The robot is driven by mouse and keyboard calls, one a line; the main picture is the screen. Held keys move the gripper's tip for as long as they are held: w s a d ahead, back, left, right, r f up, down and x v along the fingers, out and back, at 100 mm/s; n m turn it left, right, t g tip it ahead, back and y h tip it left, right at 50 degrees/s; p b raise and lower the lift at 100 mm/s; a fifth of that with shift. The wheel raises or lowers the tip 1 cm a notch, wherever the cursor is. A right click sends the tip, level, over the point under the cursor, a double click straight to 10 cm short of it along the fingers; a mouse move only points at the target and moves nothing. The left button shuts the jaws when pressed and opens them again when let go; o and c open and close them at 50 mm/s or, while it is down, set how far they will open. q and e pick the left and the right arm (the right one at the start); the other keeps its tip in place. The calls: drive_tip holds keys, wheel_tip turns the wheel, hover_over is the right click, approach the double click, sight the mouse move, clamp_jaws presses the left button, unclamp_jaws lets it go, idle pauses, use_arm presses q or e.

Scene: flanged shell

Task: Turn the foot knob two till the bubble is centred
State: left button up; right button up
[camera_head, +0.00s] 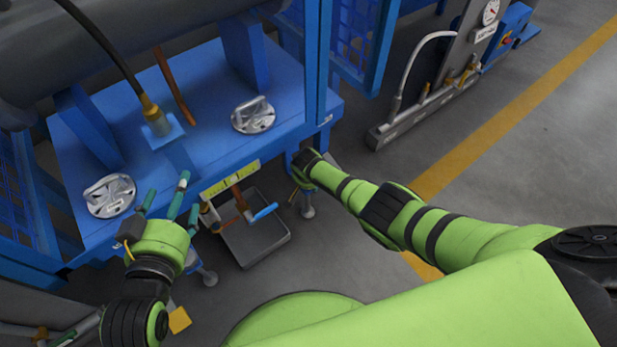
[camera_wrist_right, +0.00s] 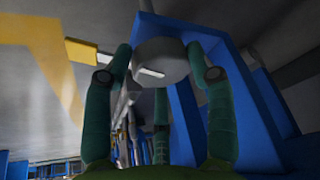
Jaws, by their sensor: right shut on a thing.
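My right gripper (camera_head: 306,168) is at the blue frame's right front corner, above a grey foot (camera_head: 308,211) on the floor. In the right wrist view my right gripper (camera_wrist_right: 160,75) has its green fingers on both sides of a round grey knob (camera_wrist_right: 160,62) with a white mark on its face, and is shut on it. A yellow spirit level (camera_head: 230,178) lies along the frame's front edge; its bubble is too small to read. My left gripper (camera_head: 172,200) is open and empty, fingers spread, by the front left edge.
The blue frame (camera_head: 210,78) carries two round metal flanges, one at right (camera_head: 253,116) and one at left (camera_head: 110,195). Open floor lies to the right.

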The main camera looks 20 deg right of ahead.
drive_tip(key=shift+w+a+r+m, duration=0.2)
drive_tip(key=shift+w+r+m, duration=0.15)
drive_tip(key=shift+w, duration=0.1)
drive_tip(key=o, duration=1)
drive_tip(key=shift+o, duration=0.5)
drive_tip(key=shift+f, duration=0.1)
drive_tip(key=shift+s+f, duration=0.1)
drive_tip(key=shift+d, duration=0.1)
drive_tip(key=shift+s, duration=0.2)
drive_tip(key=shift+v, duration=1)
drive_tip(key=v, duration=1)
drive_tip(key=shift+w, duration=0.15)
